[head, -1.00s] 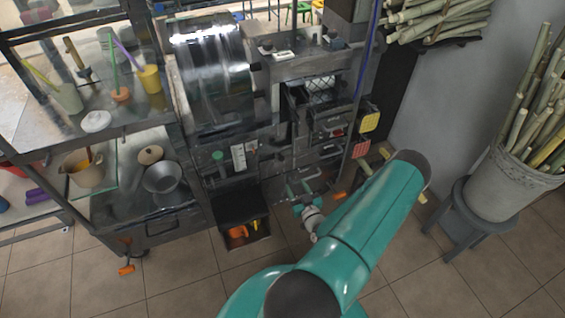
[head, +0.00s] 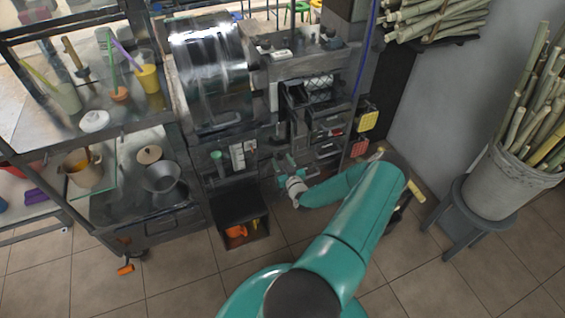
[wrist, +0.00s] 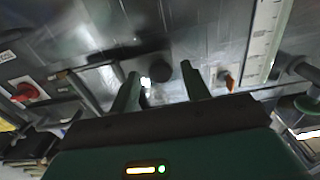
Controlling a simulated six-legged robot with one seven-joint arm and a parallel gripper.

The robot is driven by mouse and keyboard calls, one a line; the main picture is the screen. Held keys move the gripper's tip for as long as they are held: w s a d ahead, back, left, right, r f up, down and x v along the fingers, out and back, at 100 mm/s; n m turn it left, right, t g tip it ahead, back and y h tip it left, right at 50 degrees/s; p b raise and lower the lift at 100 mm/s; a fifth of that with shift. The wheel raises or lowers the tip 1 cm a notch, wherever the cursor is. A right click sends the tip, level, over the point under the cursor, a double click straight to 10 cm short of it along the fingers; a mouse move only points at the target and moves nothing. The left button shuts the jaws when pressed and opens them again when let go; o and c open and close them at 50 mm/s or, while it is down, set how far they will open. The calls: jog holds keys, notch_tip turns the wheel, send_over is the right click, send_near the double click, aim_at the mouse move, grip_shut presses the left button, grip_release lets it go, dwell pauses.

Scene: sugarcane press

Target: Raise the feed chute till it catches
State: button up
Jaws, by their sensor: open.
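The press with a shiny metal drum (head: 210,75) stands at the centre-left of the head view. A dark chute-like part (head: 298,98) sits right of the drum, by a mesh opening (head: 321,84); I take it for the feed chute, but its exact shape and angle are unclear. My gripper (head: 281,163) is low in front of the press, below that part. In the wrist view my gripper (wrist: 162,72) is open, with its two fingers apart. A dark round knob (wrist: 159,71) shows between and beyond the fingertips; I cannot tell whether they touch it.
In the wrist view a red knob (wrist: 27,91) lies left and a white scale (wrist: 264,42) right. An open dark bin (head: 240,220) stands below the press. A cane bucket (head: 510,180) on a stool stands right.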

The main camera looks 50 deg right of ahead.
jog(key=shift+c, duration=0.5)
grip_shut()
